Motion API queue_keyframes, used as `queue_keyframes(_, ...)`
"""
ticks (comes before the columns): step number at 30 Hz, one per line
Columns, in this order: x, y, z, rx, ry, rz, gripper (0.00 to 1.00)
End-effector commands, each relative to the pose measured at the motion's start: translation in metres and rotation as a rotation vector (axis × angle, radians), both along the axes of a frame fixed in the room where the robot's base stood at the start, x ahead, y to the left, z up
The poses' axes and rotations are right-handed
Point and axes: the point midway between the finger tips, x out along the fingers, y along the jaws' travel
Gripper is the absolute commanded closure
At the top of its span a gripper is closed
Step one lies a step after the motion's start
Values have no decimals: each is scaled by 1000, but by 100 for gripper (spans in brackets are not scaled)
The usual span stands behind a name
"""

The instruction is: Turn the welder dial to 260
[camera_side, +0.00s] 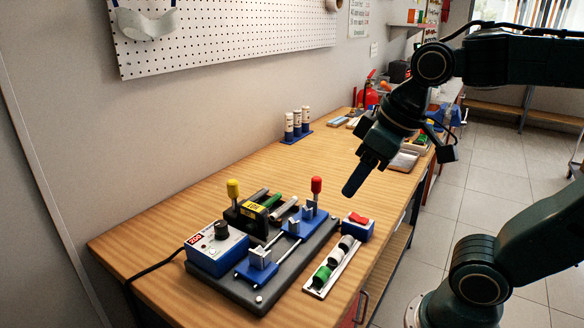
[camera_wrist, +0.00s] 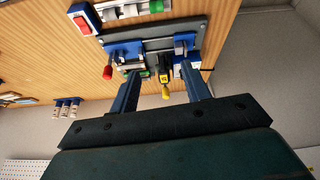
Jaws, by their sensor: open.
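The welder control box (camera_side: 217,248) is a blue and white box at the left front of the bench in the side view, with a black dial (camera_side: 221,230) on its top. A small red display sits on the box; its number is too small to read surely. My gripper (camera_side: 358,180) hangs above the bench to the right of the welder, well apart from the dial. In the wrist view my gripper (camera_wrist: 163,97) shows two blue fingers spread wide with nothing between them. The dial is not clearly visible in the wrist view.
A dark base plate (camera_side: 240,292) carries blue clamps, a yellow-knobbed lever (camera_side: 233,189) and a red-knobbed lever (camera_side: 316,187). A rack of fittings (camera_side: 332,267) and a red-switch box (camera_side: 358,228) stand at right. White-capped bottles (camera_side: 297,124) stand behind. Bench between bottles and plate is clear.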

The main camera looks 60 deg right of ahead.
Motion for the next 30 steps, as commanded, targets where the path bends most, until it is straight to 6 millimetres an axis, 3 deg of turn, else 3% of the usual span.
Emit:
queue_keyframes(6,44,7,19,-35,71,103,53)
queue_keyframes(15,107,19,31,-78,164,250,53)
queue_keyframes(23,163,33,27,-110,243,382,53)
queue_keyframes(30,213,48,12,-132,315,503,53)
